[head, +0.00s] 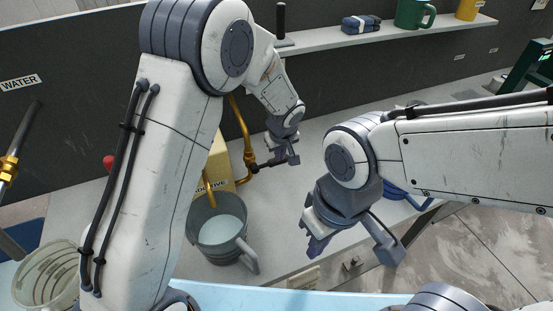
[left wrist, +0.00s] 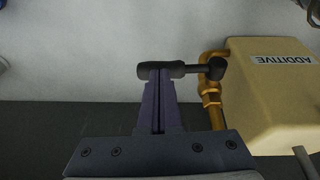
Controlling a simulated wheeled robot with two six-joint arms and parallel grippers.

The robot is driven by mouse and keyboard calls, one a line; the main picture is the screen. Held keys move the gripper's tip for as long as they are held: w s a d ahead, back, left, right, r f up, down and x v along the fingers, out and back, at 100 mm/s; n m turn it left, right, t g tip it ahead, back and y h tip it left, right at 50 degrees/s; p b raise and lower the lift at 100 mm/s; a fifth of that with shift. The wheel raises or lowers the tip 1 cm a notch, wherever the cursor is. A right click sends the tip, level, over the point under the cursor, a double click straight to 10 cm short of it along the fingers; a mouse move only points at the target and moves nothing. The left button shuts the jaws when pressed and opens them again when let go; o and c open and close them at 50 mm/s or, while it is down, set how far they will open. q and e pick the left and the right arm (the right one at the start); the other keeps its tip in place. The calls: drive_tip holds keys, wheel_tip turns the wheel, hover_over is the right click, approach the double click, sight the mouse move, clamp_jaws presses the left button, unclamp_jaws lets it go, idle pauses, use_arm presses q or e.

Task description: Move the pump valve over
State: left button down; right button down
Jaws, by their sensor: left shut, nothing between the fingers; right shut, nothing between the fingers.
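The pump valve has a black handle (head: 262,165) on a brass pipe (head: 243,140) beside the yellow additive box (head: 222,158). In the left wrist view, the black handle (left wrist: 188,69) lies crosswise at my fingertips, and the brass fitting (left wrist: 211,92) is right of them. My left gripper (head: 292,160) is shut and empty at the free end of the handle. I cannot tell whether it touches the handle. My right gripper (head: 316,246) is shut and empty, lower right of the valve, near the counter's front edge. My left arm hides part of the additive box.
A grey bucket (head: 192,235) with pale contents stands in front of the additive box. A pale basket (head: 45,280) is at the lower left, below a hose nozzle (head: 8,165). A wall shelf (head: 385,36) holds folded cloth and mugs. A blue coil (head: 395,193) lies behind my right gripper.

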use_arm(q)
drive_tip(key=shift+d+f+b, duration=0.15)
drive_tip(key=shift+f+b, duration=0.1)
drive_tip(key=shift+b, duration=0.25)
drive_tip(key=w+d+v, duration=0.1)
drive_tip(key=v, duration=1.3)
drive_tip(key=s+a+f+m+g+h, duration=0.1)
drive_tip(key=s+m, duration=0.5)
drive_tip(key=s, duration=0.8)
drive_tip(key=s+a+f+m+g, duration=0.2)
drive_tip(key=s+m, duration=0.5)
drive_tip(key=s, duration=0.8)
drive_tip(key=shift+a+g+h+b, duration=0.4)
drive_tip(key=shift+b, duration=0.05)
